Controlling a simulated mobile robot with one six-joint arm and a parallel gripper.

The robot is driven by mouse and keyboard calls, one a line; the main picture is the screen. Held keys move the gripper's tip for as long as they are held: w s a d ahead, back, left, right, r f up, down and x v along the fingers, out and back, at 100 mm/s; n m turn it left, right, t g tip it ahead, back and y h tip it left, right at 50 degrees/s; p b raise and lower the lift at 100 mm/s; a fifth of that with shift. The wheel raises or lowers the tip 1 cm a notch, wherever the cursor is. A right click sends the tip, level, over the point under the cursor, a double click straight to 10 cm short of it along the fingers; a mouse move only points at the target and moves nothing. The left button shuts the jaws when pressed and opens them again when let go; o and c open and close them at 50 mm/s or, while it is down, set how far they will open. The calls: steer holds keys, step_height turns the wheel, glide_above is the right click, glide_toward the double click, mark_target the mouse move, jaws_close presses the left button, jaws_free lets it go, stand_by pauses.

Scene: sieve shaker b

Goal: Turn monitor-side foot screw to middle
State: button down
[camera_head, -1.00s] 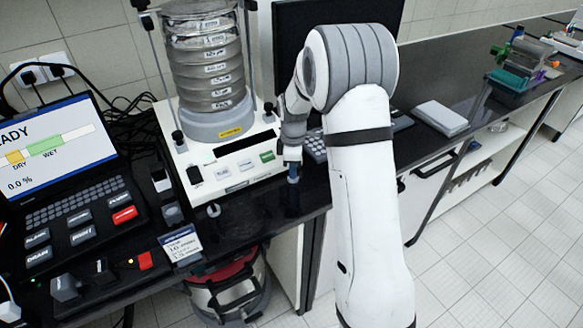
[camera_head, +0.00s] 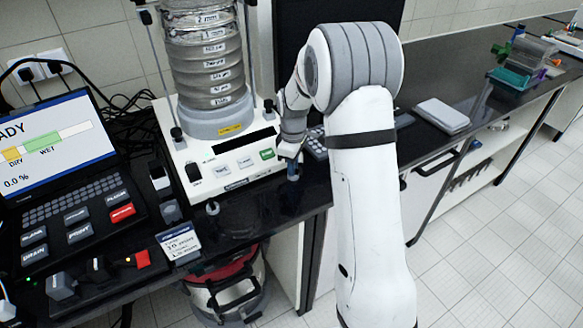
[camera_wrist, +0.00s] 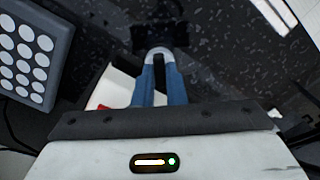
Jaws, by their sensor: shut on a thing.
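The sieve shaker has a white base (camera_head: 235,175) with a stack of clear sieves (camera_head: 208,60) on a grey drum. My gripper (camera_head: 293,174) is at the base's front right corner, just above the black bench. In the wrist view its two blue fingers (camera_wrist: 160,75) are shut on a small rounded grey piece, the foot screw (camera_wrist: 160,53), which shows between and just past the tips. Most of the screw is hidden by the fingers, and its turn angle cannot be read. Another foot (camera_head: 212,208) shows at the base's front left corner.
A control panel with a screen (camera_head: 55,140) and a small sign (camera_head: 180,243) stand at left. The bench's front edge is close to my gripper.

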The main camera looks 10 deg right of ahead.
steer(key=m+b, duration=0.1)
steer(key=m, duration=0.2)
steer(key=shift+s+f+m, duration=0.1)
steer(key=shift+f+m, duration=0.05)
steer(key=shift+m, duration=0.25)
steer(key=shift+d+m+b, duration=0.1)
steer(key=shift+m+b, duration=0.45)
steer(key=shift+m, duration=1.25)
steer(key=c, duration=1.9)
jaws_free()
steer(key=shift+c, duration=0.2)
steer(key=shift+o, duration=0.9)
steer(key=shift+s, duration=0.1)
